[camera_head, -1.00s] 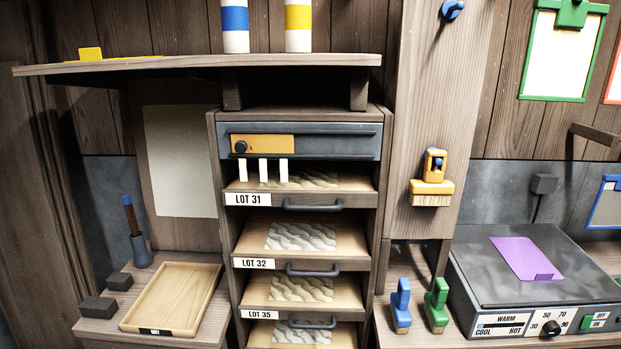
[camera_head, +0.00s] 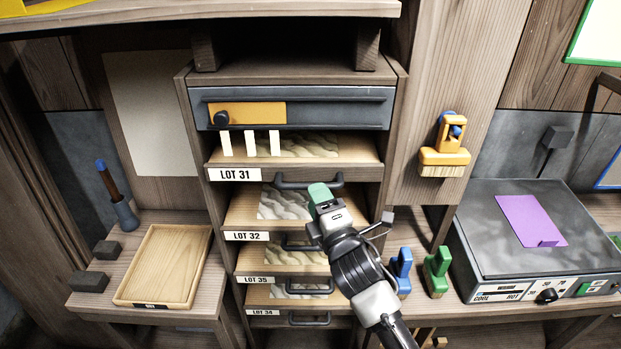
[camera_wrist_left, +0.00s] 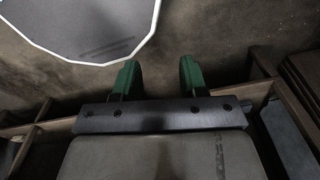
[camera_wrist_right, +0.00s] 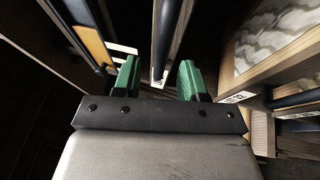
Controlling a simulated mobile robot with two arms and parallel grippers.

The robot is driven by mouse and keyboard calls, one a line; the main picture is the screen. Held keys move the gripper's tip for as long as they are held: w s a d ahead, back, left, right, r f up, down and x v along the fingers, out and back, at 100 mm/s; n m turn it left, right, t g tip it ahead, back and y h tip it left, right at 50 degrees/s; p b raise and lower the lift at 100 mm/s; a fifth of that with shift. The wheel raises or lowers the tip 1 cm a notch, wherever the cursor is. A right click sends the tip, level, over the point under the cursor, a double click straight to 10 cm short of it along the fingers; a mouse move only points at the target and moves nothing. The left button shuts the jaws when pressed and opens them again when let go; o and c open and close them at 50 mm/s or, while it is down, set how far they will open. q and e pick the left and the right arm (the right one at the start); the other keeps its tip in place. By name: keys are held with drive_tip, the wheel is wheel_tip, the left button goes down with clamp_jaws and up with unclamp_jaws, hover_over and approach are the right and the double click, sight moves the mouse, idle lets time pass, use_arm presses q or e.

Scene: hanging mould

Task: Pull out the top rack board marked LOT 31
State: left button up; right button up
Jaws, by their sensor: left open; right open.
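The top rack board marked LOT 31 (camera_head: 355,150) sits in the rack, with its white label (camera_head: 235,174) at the front left and a dark bar handle (camera_head: 309,181) on its front edge. In the right wrist view a dark bar (camera_wrist_right: 166,35) shows between the open fingers (camera_wrist_right: 158,72); contact cannot be told. My left gripper (camera_wrist_left: 156,75) is open and empty, outside the head view.
A grey panel with an orange plate (camera_head: 258,112) is just above the board. Boards LOT 32 (camera_head: 246,236), LOT 35 and LOT 34 lie below, with handles. A wooden tray (camera_head: 203,275) stands left; a hot plate (camera_head: 580,250) and blue and green tools stand right.

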drive_tip(key=x, duration=0.4)
drive_tip(key=shift+w+f+p, duration=0.1)
drive_tip(key=shift+p, duration=0.25)
drive_tip(key=shift+w, duration=0.15)
drive_tip(key=shift+c, duration=0.2)
use_arm(q)
drive_tip(key=shift+w+r, duration=0.6)
drive_tip(key=shift+w, duration=0.25)
use_arm(e)
clamp_jaws()
